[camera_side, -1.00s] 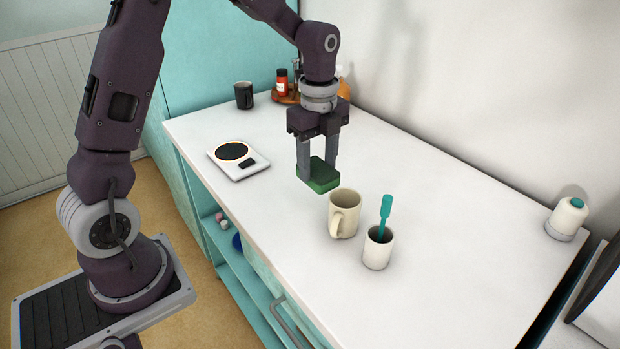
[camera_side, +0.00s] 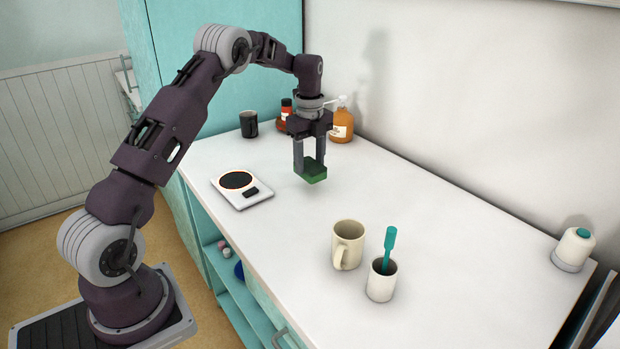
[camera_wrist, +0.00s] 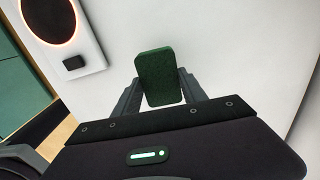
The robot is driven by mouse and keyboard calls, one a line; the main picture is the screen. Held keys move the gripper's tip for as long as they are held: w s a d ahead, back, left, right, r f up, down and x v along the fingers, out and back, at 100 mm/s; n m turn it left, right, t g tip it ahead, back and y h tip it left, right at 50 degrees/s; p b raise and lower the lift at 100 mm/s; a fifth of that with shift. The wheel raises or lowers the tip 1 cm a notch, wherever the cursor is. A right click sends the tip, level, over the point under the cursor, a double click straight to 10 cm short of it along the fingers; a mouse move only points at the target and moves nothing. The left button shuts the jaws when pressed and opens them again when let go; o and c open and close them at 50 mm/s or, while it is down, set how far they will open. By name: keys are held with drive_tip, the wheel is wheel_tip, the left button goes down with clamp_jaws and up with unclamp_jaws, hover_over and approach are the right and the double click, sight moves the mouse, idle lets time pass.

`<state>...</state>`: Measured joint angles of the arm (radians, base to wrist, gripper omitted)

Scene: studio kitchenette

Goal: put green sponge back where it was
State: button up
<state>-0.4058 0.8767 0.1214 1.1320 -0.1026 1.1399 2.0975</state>
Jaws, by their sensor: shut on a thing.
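The green sponge (camera_side: 312,171) is a small dark green block between the fingers of my gripper (camera_side: 310,165).
A black mug (camera_side: 248,124), a red-labelled jar (camera_side: 286,112) and an orange bottle (camera_side: 342,122) stand behind. A cream mug (camera_side: 347,245) and a white cup (camera_side: 381,281) with a teal utensil (camera_side: 388,245) stand in front. The counter's right half is mostly clear.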

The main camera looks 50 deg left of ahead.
sight(310, 164)
wheel_tip(310, 164, down, 4)
drive_tip(key=shift+f, duration=0.1)
drive_tip(key=shift+f, duration=0.15)
drive_tip(key=o, duration=1.2)
